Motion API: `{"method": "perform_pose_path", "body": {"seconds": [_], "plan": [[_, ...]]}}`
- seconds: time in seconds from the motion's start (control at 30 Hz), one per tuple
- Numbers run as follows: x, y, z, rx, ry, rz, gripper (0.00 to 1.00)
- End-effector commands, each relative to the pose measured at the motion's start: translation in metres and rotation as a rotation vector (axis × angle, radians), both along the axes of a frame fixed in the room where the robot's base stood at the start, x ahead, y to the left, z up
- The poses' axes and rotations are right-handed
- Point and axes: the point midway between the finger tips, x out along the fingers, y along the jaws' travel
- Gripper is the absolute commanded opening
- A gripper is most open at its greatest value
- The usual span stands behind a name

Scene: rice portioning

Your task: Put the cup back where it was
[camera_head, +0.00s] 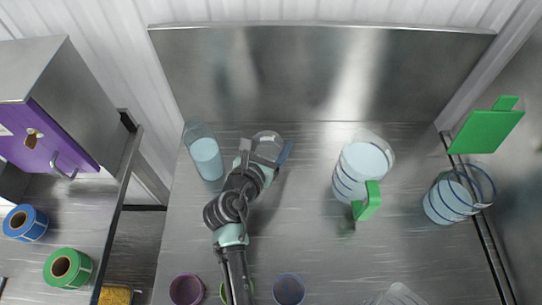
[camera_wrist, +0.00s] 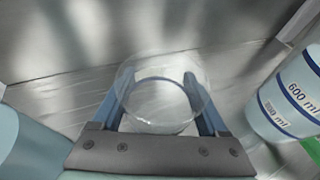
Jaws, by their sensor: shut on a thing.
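The clear, transparent cup (camera_head: 268,143) is at the back of the steel table, left of its middle. My gripper (camera_wrist: 160,95) is shut on it, with one blue finger on each side of the cup wall. In the wrist view the cup (camera_wrist: 165,110) looks empty, and its rim and a dark ring low down show. I cannot tell whether its base touches the table.
A clear container with whitish contents (camera_head: 207,158) stands close left of my gripper. A measuring jug with a green handle (camera_head: 350,165) stands to the right; another jug (camera_head: 445,203) is farther right. Purple (camera_head: 187,289) and blue (camera_head: 288,290) cups stand in front.

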Motion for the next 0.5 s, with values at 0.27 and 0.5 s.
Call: {"method": "perform_pose_path", "body": {"seconds": [0.27,0.5], "plan": [[0.0,0.0,-0.036,-0.002,0.001,0.001,0.14],[0.0,0.0,-0.04,0.001,-0.001,0.001,0.14]]}}
